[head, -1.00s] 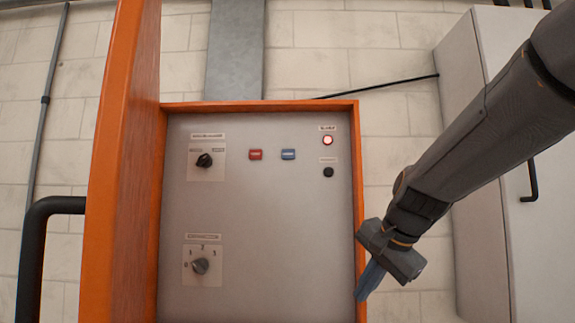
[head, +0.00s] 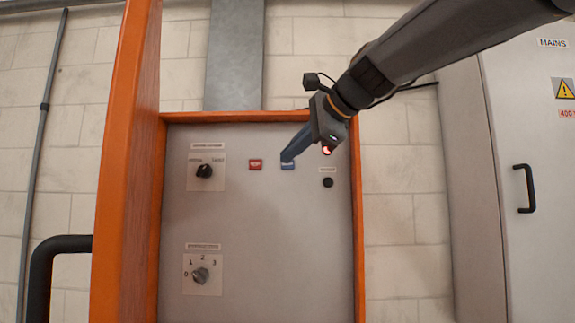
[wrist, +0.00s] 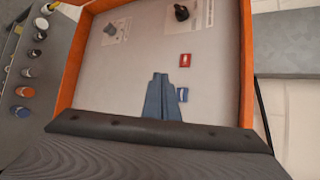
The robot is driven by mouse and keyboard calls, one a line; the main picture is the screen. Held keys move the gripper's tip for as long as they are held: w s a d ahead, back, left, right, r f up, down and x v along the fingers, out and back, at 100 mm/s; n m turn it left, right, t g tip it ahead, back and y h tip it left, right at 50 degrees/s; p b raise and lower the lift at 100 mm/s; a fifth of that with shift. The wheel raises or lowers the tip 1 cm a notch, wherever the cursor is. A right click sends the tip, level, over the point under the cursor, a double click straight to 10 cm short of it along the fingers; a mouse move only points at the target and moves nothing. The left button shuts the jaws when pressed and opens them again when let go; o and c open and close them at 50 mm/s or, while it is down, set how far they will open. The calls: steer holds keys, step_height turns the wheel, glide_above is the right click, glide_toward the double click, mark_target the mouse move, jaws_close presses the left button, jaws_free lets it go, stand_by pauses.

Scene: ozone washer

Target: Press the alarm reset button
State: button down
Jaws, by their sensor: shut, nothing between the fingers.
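The grey control panel (head: 240,240) sits in an orange-framed box. A small black round button (head: 327,183) is at its right, below a red lit lamp (head: 326,150); the small label between them is too blurred to read. My gripper (head: 286,158) is shut and empty, its blue fingers angled down-left across the panel's upper right. Its tips overlap the top of a blue rectangular button (head: 288,166); I cannot tell whether they touch. The gripper body partly covers the lamp. In the wrist view the fingers (wrist: 160,76) lie beside the blue button (wrist: 182,95); the black button is hidden there.
A red rectangular button (head: 255,164) is left of the blue one. Two rotary switches (head: 204,171) (head: 201,275) are on the left side. The orange door (head: 122,170) stands open at left. A grey mains cabinet (head: 525,120) is at right. The panel's lower middle is clear.

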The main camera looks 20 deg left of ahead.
steer(key=p, duration=0.3)
glide_toward(282, 169)
steer(key=a+f, duration=0.2)
steer(key=a, duration=0.1)
steer(key=shift+w+a, duration=0.3)
steer(key=shift+w, duration=0.45)
steer(key=shift+p, duration=0.3)
stand_by(1.2)
steer(key=shift+w+a+p, duration=0.1)
steer(key=shift+w+p, duration=0.2)
steer(key=shift+w, duration=0.1)
steer(key=shift+w+p, duration=0.3)
steer(key=shift+w, duration=0.05)
stand_by(0.5)
steer(key=shift+s, duration=0.1)
stand_by(0.4)
steer(key=shift+s+f+b, duration=0.1)
steer(key=shift+s+b, duration=0.2)
steer(key=shift+s, duration=0.35)
